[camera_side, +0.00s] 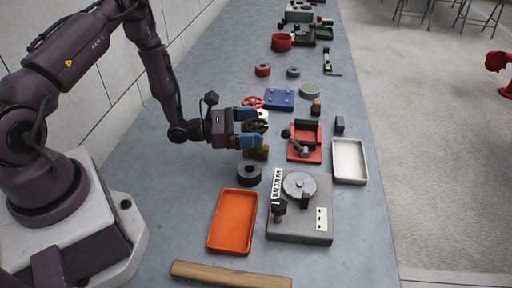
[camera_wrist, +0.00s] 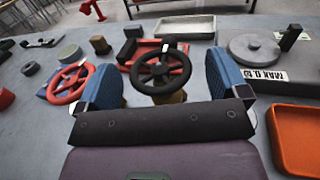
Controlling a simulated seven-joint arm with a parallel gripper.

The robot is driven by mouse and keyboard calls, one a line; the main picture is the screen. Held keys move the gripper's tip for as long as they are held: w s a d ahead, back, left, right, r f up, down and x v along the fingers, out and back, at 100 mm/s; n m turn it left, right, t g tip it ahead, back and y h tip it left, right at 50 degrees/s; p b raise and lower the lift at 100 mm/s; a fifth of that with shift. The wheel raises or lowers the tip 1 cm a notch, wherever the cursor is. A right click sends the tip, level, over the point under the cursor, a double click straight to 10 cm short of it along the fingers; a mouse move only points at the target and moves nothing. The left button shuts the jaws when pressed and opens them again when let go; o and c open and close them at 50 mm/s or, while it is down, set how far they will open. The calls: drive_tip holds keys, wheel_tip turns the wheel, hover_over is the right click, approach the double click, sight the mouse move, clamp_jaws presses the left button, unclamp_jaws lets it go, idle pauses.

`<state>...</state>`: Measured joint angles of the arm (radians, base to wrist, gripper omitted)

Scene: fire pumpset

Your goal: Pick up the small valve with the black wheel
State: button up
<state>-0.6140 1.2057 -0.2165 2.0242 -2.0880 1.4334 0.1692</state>
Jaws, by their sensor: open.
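The small valve with the black wheel (camera_wrist: 160,70) stands in the middle of the wrist view. Its spoked wheel is on top, and a bit of its brass body (camera_wrist: 172,97) shows below. My gripper (camera_wrist: 165,82) is open, with one blue fingertip on each side of the wheel and a visible gap to each. In the side view my gripper (camera_side: 254,128) reaches out low over the table, and its fingers partly hide the valve. A brass piece (camera_side: 257,153) shows just below the near finger there. The lower valve body is hidden by my gripper in the wrist view.
A red handwheel (camera_side: 253,101) lies close by, beside the left finger in the wrist view (camera_wrist: 68,83).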

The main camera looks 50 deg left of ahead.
drive_tip(key=shift+w+d, duration=0.35)
drive_tip(key=shift+w, duration=0.2)
drive_tip(key=c, duration=1.7)
drive_tip(key=shift+r, duration=0.1)
